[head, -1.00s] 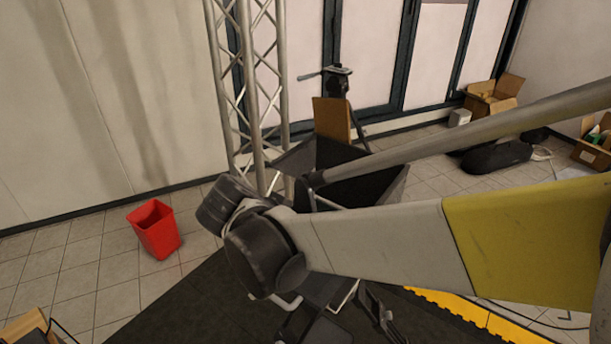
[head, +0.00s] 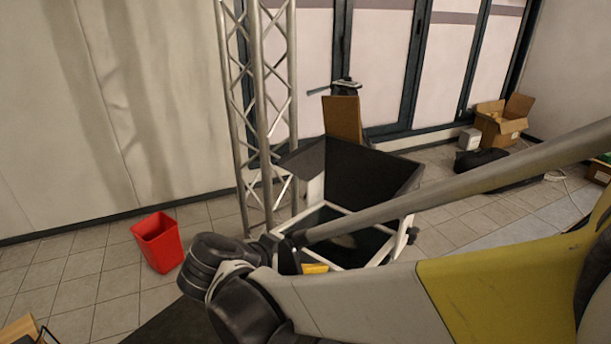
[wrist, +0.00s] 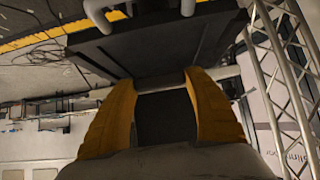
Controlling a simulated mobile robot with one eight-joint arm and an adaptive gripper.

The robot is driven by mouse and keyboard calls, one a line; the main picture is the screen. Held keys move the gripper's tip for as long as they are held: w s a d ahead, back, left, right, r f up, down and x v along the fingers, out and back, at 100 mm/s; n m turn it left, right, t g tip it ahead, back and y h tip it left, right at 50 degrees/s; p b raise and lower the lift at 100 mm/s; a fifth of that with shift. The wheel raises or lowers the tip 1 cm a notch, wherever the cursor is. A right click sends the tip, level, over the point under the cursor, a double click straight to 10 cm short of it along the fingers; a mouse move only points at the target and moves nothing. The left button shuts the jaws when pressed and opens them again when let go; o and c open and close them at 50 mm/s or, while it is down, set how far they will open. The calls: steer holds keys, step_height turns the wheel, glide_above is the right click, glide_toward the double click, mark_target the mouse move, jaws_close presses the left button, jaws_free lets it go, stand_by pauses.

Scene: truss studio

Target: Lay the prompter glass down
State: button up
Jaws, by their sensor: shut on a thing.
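The prompter glass (head: 362,219) appears in the head view as a pale frame around a dark pane, below the mouth of the black prompter hood (head: 360,171). It looks slanted; its exact angle is hard to tell. My gripper (head: 314,268) is at the near left edge of the frame, and one yellow finger shows there. In the wrist view my gripper (wrist: 165,84) is shut, its two yellow fingers on either side of a dark piece at the frame's edge. My arm hides part of the frame's near side.
A silver truss (head: 262,115) stands close behind and left of the prompter. A brown board (head: 341,118) and a tripod head (head: 346,86) are behind the hood. A red bin (head: 157,243) stands on open tiles at left. Cardboard boxes (head: 501,125) are at back right.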

steer(key=o, duration=1.4)
steer(key=shift+f, duration=0.15)
steer(key=v, duration=1.2)
steer(key=s+d+f+n+y, duration=0.2)
steer(key=d, duration=0.7)
steer(key=s+d+f+n+g+y, duration=0.1)
steer(key=d+f+n+y, duration=0.15)
steer(key=d, duration=0.55)
steer(key=s+d+f+n+y, duration=0.1)
steer(key=s+d+n+y, duration=0.15)
steer(key=d, duration=0.65)
steer(key=shift+n+h, duration=0.3)
steer(key=shift+h, duration=0.1)
steer(key=f+b, duration=1)
steer(key=f, duration=0.1)
steer(key=f+b, duration=0.5)
steer(key=b, duration=0.1)
steer(key=shift+w+a+f, duration=0.2)
steer(key=shift+w+f, duration=0.1)
